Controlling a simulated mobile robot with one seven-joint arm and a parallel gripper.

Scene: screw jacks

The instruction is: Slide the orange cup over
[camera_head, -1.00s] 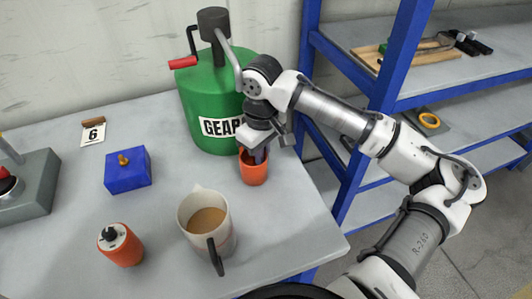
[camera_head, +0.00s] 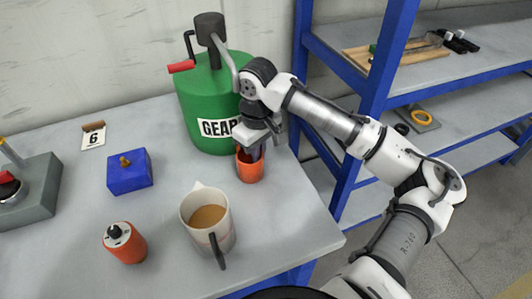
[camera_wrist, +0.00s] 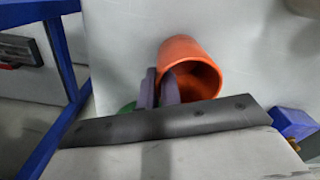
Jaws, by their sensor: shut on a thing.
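The orange cup (camera_head: 250,168) stands upright on the grey table, just in front of the green gear oil can (camera_head: 208,105). The cup also shows in the wrist view (camera_wrist: 190,58), where its open mouth is visible and it looks empty. My gripper (camera_head: 255,150) reaches down to the cup from above. In the wrist view my gripper's two fingers (camera_wrist: 158,88) are shut on the cup's wall at its rim. The cup's far side is partly hidden by my gripper in the head view.
A jug of brown liquid (camera_head: 207,222) stands in front of the cup. An orange cylinder with a black knob (camera_head: 124,243), a blue box (camera_head: 129,172) and a card marked 6 (camera_head: 93,135) are on the left. A blue-framed shelf (camera_head: 376,85) stands beyond the table's right edge.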

